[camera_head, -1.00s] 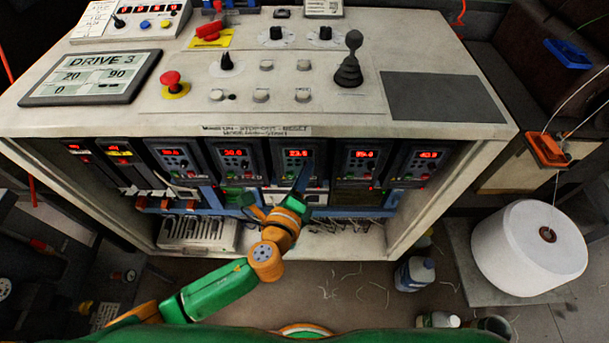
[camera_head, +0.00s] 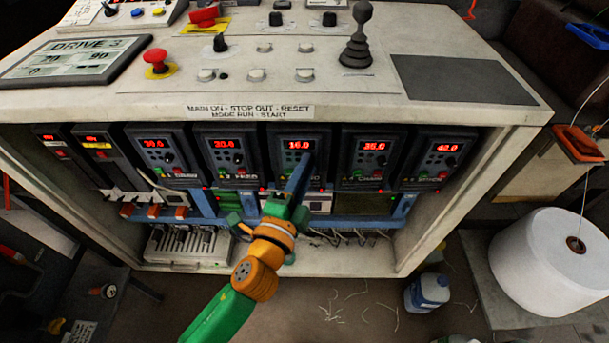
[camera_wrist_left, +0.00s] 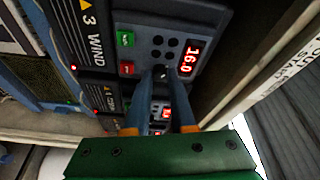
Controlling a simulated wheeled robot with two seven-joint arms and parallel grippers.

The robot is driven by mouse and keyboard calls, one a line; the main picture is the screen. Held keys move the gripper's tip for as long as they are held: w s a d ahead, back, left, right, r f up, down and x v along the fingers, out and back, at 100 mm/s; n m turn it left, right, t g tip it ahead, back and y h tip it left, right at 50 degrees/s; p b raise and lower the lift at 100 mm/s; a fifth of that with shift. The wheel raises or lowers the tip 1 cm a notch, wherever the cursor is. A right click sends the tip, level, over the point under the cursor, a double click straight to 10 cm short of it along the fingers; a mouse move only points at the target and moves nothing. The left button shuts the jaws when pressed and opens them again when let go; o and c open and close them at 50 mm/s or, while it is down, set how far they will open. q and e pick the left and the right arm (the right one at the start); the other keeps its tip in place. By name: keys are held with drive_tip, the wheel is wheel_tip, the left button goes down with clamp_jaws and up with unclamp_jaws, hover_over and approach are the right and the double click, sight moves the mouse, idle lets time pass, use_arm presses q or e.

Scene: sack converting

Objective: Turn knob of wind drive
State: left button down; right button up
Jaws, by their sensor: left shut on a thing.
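The wind drive (camera_head: 285,133) is the middle unit in the row of black drives, and its red display reads 16.0. In the left wrist view the drive (camera_wrist_left: 185,25) shows its "3 WIND" label, a green and a red button and several dark buttons. The small black knob (camera_wrist_left: 160,70) sits below the display there, between my fingertips. My left gripper (camera_head: 305,160) reaches up to the drive's face with its blue fingers, which hide the knob in the head view. In the left wrist view the gripper (camera_wrist_left: 161,77) is shut on the knob. My right gripper is not in view.
Other drives stand close on both sides, such as the one reading 20.0 (camera_head: 225,150) and the one reading 35.0 (camera_head: 368,155). The cabinet's top (camera_head: 440,130) overhangs the row. A white spool (camera_head: 545,265) stands at the right, and a bottle (camera_head: 427,292) is on the floor.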

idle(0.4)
use_arm(q)
drive_tip(key=c, duration=0.8)
unclamp_jaws()
drive_tip(key=shift+d, duration=0.1)
drive_tip(key=shift+o, duration=0.2)
drive_tip(key=b+v, duration=0.1)
drive_tip(key=v, duration=0.6)
